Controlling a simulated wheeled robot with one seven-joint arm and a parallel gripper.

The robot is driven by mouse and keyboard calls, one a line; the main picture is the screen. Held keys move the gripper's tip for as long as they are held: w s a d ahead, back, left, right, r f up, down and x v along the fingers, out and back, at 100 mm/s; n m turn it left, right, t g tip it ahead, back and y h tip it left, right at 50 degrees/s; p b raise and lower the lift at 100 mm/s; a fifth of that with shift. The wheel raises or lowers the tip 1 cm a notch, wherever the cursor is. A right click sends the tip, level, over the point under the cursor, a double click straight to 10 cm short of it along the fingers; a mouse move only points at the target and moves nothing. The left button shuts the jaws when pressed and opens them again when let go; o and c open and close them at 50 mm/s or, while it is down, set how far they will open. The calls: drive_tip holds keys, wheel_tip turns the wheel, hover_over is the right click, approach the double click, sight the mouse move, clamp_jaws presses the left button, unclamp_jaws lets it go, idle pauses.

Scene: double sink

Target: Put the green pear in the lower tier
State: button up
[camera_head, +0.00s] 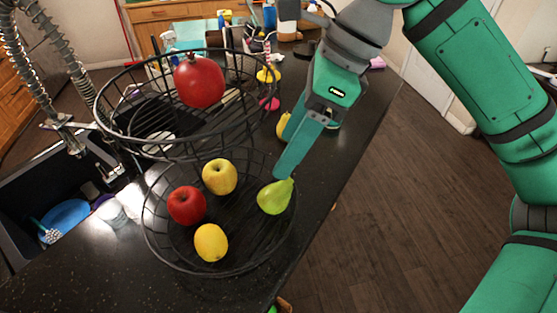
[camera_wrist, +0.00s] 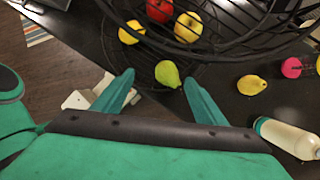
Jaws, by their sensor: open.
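The green pear (camera_head: 275,196) lies inside the lower tier (camera_head: 155,240) of the black two-tier wire basket, at its right side. In the wrist view the green pear (camera_wrist: 168,74) shows just beyond the gap between my fingertips. My gripper (camera_head: 284,170) reaches down over the right rim, with a fingertip close by the pear's top. In the wrist view my gripper (camera_wrist: 158,79) is open, its fingers apart with nothing held between them. Whether a finger touches the pear cannot be told.
The lower tier also holds a yellow apple (camera_head: 220,176), a red apple (camera_head: 187,205) and a lemon (camera_head: 211,243). The upper tier (camera_head: 125,137) holds a pomegranate (camera_head: 199,80) and overhangs to the left. A yellow pear (camera_wrist: 251,85) and a bottle (camera_wrist: 288,138) stand near my gripper.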

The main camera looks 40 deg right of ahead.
drive_tip(key=shift+v, duration=1.05)
